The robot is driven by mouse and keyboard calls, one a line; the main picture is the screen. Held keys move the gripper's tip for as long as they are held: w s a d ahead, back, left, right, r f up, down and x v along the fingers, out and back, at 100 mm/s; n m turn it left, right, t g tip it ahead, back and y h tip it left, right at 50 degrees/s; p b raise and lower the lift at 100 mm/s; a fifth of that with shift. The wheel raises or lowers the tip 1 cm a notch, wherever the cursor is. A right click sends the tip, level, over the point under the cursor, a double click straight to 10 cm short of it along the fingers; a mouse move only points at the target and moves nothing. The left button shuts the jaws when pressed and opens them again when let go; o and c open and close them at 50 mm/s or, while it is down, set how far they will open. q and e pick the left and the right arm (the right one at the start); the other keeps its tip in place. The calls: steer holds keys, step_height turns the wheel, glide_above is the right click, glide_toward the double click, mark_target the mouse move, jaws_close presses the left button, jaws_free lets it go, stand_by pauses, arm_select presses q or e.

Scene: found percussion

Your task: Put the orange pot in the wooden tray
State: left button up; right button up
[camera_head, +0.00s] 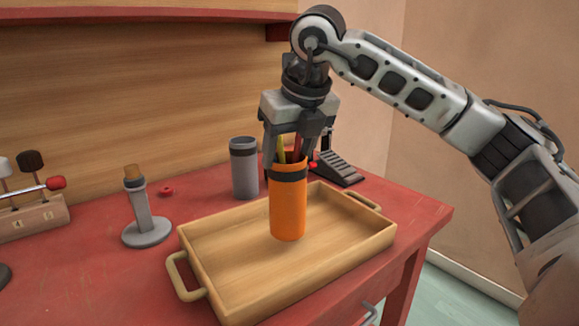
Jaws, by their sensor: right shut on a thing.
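The orange pot (288,208) is a tall cylinder with a dark band near its top and thin sticks, one of them yellow-green, poking out of it. My right gripper (291,158) points down and is shut on the pot's upper part. The pot is upright over the wooden tray (350,262), within its outline in the picture. Whether its base touches the tray floor I cannot tell. The tray is pale wood with low walls and a handle at each end, and otherwise looks empty. My left gripper is not in view.
A grey cup (244,170) stands behind the tray. A grey stand (145,222) with a round base and a small red ring (165,191) are to the left. A wooden block with knobs (35,218) is at far left. A dark stepped pedal (338,170) lies behind the tray on the red table (90,275).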

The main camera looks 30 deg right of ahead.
mark_target(289, 167)
step_height(289, 167, down, 3)
steer(key=shift+d+r, duration=0.1)
steer(key=shift+f+b, duration=0.3)
steer(key=shift+b, duration=0.05)
steer(key=o, duration=1.4)
steer(key=shift+s+r, duration=0.1)
steer(key=shift+r, duration=0.35)
steer(key=p+v, duration=0.1)
steer(key=v, duration=1)
steer(key=shift+r+p, duration=0.2)
steer(key=shift+p, duration=0.15)
